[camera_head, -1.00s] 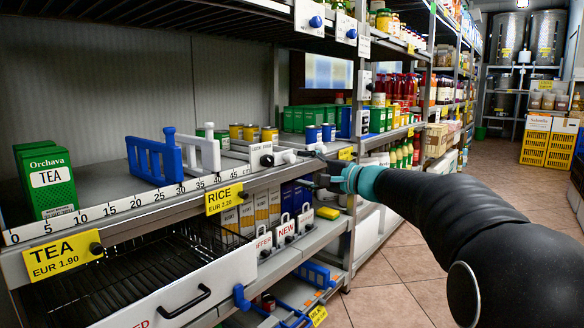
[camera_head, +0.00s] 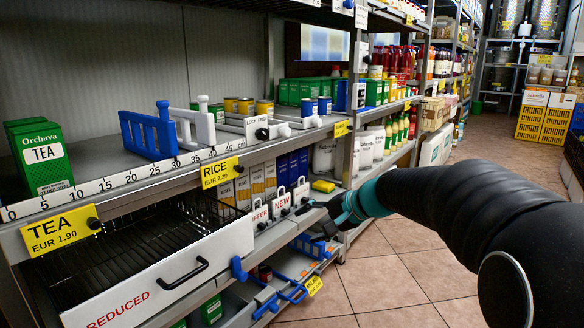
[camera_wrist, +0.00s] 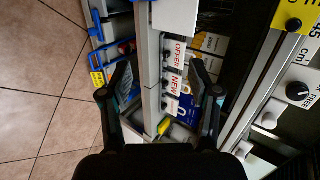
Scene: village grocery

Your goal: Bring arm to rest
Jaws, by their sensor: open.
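My gripper (camera_head: 318,215) is at the end of my dark arm, in front of the lower shelf edge on the right side of the near rack. In the wrist view my gripper (camera_wrist: 160,80) has its two fingers spread wide apart, with nothing held between them. Beyond the fingers the wrist view shows the shelf edge with white OFFER (camera_wrist: 178,55) and NEW (camera_wrist: 174,86) tags. I cannot tell whether a finger touches the shelf or the tags.
Green tea boxes (camera_head: 42,157) stand on the upper shelf, left of blue (camera_head: 150,133) and white (camera_head: 193,126) dividers. A white drawer marked REDUCED (camera_head: 165,275) sits below. Blue-handled trays (camera_head: 285,290) are low near my gripper. Tiled floor (camera_head: 395,275) is open to the right.

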